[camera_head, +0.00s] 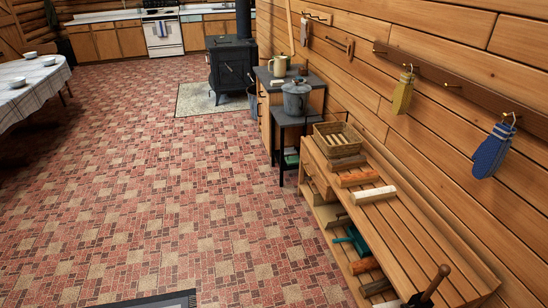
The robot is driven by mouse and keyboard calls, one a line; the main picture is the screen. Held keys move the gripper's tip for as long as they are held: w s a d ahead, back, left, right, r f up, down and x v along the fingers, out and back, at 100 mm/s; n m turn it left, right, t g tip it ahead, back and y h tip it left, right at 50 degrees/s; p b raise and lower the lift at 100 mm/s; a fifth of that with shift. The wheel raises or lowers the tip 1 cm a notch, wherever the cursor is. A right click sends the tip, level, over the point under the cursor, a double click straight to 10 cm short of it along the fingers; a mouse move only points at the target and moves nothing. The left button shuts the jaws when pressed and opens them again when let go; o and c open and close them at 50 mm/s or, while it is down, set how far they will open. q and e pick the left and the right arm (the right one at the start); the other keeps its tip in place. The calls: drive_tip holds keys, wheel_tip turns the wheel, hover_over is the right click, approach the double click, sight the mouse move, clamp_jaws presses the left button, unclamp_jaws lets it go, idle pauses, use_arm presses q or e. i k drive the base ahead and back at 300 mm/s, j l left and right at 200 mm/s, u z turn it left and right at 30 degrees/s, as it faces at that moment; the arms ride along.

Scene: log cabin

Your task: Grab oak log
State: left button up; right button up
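Several short logs lie on the slatted wooden bench (410,228) along the right wall. On its top are a dark brown log (347,162), an orange-brown log (358,179) and a pale, whitish log (373,195), side by side. More logs lie on the lower shelf, including a reddish-brown one (364,265) and a darker one (375,287). I cannot tell for sure which log is oak. Neither of my grippers is in view.
A wicker basket (338,139) stands at the bench's far end. A dark tool with a wooden handle (436,283) is at its near end. A blue mitt (492,151) hangs on the wall. A black stove (231,65) stands farther back. The brick floor left of the bench is clear.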

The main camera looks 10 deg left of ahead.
sight(345, 163)
drive_tip(key=i+j+u, duration=0.25)
drive_tip(key=i+u, duration=0.15)
drive_tip(key=i, duration=0.2)
drive_tip(key=i+j+u, duration=0.1)
drive_tip(key=i+u, duration=0.3)
drive_tip(key=i, duration=2.85)
drive_tip(key=i+j+z, duration=0.1)
drive_tip(key=i+z, duration=0.2)
drive_tip(key=i, duration=0.2)
drive_tip(key=i+j+z, duration=0.2)
drive_tip(key=i+z, duration=0.15)
drive_tip(key=i, duration=0.15)
drive_tip(key=i+j+z, duration=0.3)
drive_tip(key=i, duration=0.15)
